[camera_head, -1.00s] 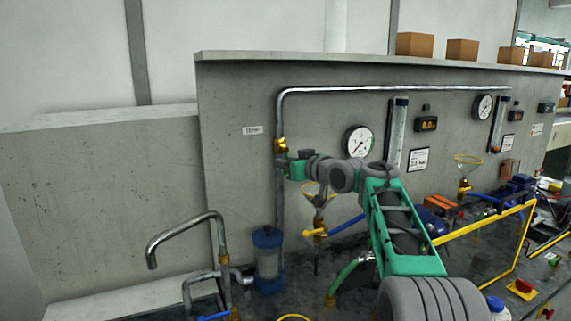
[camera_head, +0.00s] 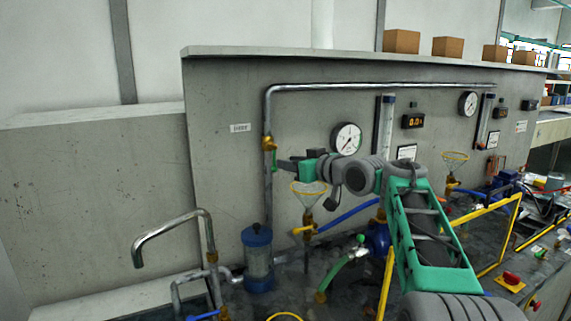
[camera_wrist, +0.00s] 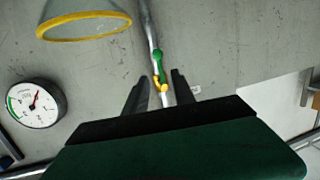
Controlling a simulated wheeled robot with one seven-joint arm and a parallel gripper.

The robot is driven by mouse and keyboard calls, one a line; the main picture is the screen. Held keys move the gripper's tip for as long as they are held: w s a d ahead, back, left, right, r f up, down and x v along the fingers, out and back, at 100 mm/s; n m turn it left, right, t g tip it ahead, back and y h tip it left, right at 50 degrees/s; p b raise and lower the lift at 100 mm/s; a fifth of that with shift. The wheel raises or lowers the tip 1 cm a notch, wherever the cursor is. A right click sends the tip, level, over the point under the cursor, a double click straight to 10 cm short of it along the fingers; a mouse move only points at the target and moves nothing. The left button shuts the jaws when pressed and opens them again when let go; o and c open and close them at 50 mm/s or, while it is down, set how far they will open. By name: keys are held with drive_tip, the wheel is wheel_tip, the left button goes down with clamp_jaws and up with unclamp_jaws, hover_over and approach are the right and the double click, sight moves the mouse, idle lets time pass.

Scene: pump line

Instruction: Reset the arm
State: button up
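My gripper (camera_head: 284,165) is at the end of my green and grey arm, in front of the wall and just right of the vertical pipe (camera_head: 268,200). In the wrist view its two dark fingers (camera_wrist: 160,88) stand apart with nothing held between them. Beyond the gap shows a brass valve with a green handle (camera_wrist: 158,66). In the head view this valve (camera_head: 268,143) sits on the pipe, just above and left of the gripper. The fingertips are small and partly unclear in the head view.
A yellow-rimmed funnel (camera_head: 309,190) stands below my arm; its rim (camera_wrist: 85,22) is close in the wrist view. A round gauge (camera_head: 346,138) is on the wall behind. A blue-capped cylinder (camera_head: 257,260) and a bent spout (camera_head: 170,228) stand lower left. A yellow frame (camera_head: 510,235) is at right.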

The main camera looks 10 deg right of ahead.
drive_tip(key=s+f+m+g+h+p, duration=0.1)
drive_tip(key=s+f, duration=0.5)
drive_tip(key=s, duration=0.6)
drive_tip(key=s+f+m+g+h+p, duration=0.2)
drive_tip(key=s+f+g+p, duration=0.4)
drive_tip(key=s, duration=0.6)
drive_tip(key=s+f+m+g+h+p, duration=0.2)
drive_tip(key=s+f, duration=0.6)
drive_tip(key=s, duration=0.4)
drive_tip(key=g+h+p, duration=0.1)
drive_tip(key=h+p, duration=0.1)
drive_tip(key=p, duration=0.1)
drive_tip(key=shift+a+g, duration=0.25)
drive_tip(key=shift+g, duration=0.15)
